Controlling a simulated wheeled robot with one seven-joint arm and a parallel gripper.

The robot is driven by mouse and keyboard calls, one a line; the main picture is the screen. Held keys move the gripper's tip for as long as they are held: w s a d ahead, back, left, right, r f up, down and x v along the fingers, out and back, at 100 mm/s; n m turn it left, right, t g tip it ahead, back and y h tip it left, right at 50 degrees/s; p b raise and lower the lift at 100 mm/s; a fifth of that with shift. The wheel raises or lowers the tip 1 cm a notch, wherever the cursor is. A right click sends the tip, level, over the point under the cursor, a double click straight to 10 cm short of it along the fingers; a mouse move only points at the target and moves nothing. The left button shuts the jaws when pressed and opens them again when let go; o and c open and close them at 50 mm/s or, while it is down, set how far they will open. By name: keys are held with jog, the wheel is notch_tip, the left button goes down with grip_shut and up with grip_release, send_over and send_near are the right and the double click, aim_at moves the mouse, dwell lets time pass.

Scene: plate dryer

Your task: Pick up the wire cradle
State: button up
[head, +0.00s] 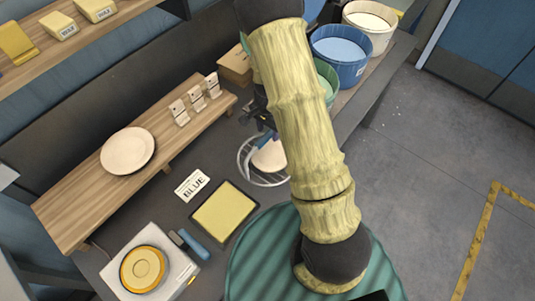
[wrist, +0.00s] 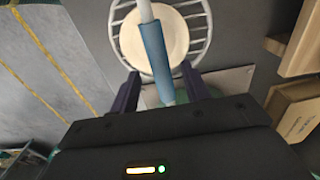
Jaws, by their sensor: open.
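The wire cradle (head: 264,181) is a round ring of pale wire bars with a cream plate (head: 270,155) lying in it. It sits on the dark counter, partly hidden by my arm in the head view. In the wrist view the cradle (wrist: 207,27) is at the top, with its blue handle (wrist: 154,48) running down from the plate (wrist: 130,38) toward my gripper (wrist: 158,82). My gripper is open, with one finger on each side of the handle. Contact between fingers and handle cannot be told. In the head view my gripper (head: 264,118) is partly hidden beside the cradle.
A wooden shelf (head: 75,205) holds another plate (head: 127,150) and several small cards. Blue (head: 340,57), white and green buckets stand behind my arm. A cardboard box (wrist: 297,110) is at right.

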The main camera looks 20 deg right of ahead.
aim_at(267, 134)
jog(key=shift+a+f+p, duration=0.1)
jog(key=shift+f+p, duration=0.45)
jog(key=shift+f, duration=1.15)
jog(key=shift+f, duration=0.25)
grip_shut()
jog(key=shift+r, duration=0.1)
notch_tip(267, 134, up, 10)
jog(key=b, duration=0.2)
jog(key=shift+r+b, duration=0.2)
jog(key=shift+b, duration=0.15)
dwell(0.4)
